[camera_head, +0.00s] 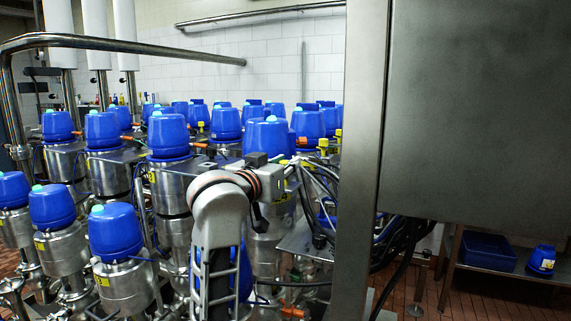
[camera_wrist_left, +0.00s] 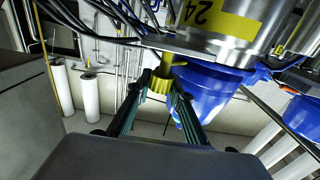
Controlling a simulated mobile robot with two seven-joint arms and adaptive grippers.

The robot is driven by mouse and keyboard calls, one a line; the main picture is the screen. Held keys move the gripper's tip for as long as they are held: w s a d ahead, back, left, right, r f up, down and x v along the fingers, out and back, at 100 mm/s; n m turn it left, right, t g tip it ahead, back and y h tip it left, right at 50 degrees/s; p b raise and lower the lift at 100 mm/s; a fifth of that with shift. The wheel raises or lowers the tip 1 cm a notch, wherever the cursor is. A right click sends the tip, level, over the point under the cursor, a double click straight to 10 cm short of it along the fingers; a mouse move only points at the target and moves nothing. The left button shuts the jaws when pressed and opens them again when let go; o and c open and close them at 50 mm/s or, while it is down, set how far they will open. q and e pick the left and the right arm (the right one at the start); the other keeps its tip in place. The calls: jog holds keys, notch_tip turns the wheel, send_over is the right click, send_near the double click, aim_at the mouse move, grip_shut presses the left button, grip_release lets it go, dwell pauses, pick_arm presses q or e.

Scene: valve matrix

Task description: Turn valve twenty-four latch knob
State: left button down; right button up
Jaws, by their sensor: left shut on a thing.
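Valve twenty-four shows in the left wrist view, upside down, with a yellow label (camera_wrist_left: 225,20) reading 24 on its metal body (camera_wrist_left: 262,25) and a blue cap (camera_wrist_left: 210,95) below. Its yellow latch knob (camera_wrist_left: 162,78) sticks out beside the cap. My left gripper (camera_wrist_left: 160,86) is shut on this knob, with one finger on each side of it. In the head view my left arm (camera_head: 220,215) reaches among the valves, and its wrist (camera_head: 268,180) is near a blue-capped valve (camera_head: 266,137). The fingertips and the held knob are not clear there. My right gripper is not in view.
Several blue-capped valves stand close around the arm, including one at front left (camera_head: 115,232). Black cables (camera_head: 325,205) hang right of the wrist. A large steel cabinet (camera_head: 470,110) blocks the right. A blue bin (camera_head: 488,252) sits on a low shelf.

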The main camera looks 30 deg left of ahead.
pick_arm(q)
jog(key=c, duration=1.8)
grip_release()
jog(key=shift+s, duration=0.25)
jog(key=shift+s+d, duration=0.15)
jog(key=shift+s, duration=3.4)
